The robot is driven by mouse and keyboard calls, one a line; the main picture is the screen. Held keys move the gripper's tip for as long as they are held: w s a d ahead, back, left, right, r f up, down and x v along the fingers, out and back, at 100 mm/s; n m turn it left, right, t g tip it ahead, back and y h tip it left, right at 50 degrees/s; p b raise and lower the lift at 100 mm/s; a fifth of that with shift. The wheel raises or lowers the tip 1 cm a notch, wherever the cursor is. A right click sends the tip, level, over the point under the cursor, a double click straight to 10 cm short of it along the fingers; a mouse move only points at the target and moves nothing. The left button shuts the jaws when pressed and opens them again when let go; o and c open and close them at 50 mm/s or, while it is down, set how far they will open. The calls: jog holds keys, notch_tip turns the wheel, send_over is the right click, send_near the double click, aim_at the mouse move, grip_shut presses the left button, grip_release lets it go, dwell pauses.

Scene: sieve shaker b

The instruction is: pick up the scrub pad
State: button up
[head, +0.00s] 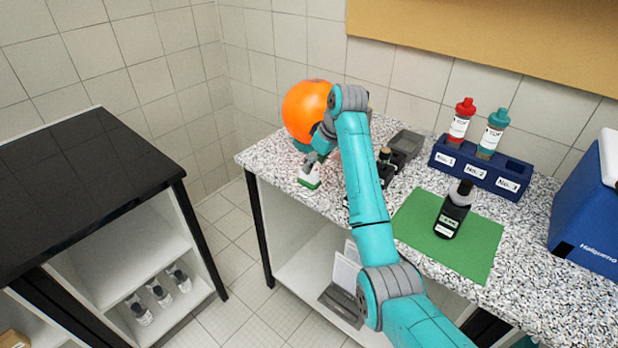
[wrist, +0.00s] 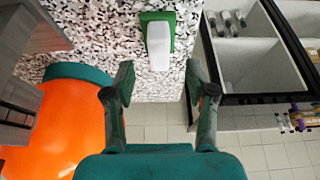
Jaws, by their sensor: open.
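The scrub pad (head: 309,182) is a small block, white on top with a green layer below. It lies near the left front edge of the speckled counter. In the wrist view the scrub pad (wrist: 158,42) is near the top, beyond my fingertips and roughly in line with the gap between them. My gripper (head: 311,160) is close to the pad in the head view. In the wrist view my gripper (wrist: 160,82) is open, with nothing between its fingers. Whether a finger touches the pad is hard to tell, but it looks clear of both.
An orange ball-like object (head: 305,110) stands just behind the gripper, and close at left in the wrist view (wrist: 58,125). A grey tray (head: 406,143), green mat (head: 475,262) with a dark bottle (head: 453,212), and blue rack (head: 478,172) are to the right. The counter edge is near the pad.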

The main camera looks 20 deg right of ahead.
aim_at(309, 177)
jog(key=shift+x, duration=2.8)
jog(key=shift+w+r, duration=0.1)
grip_shut()
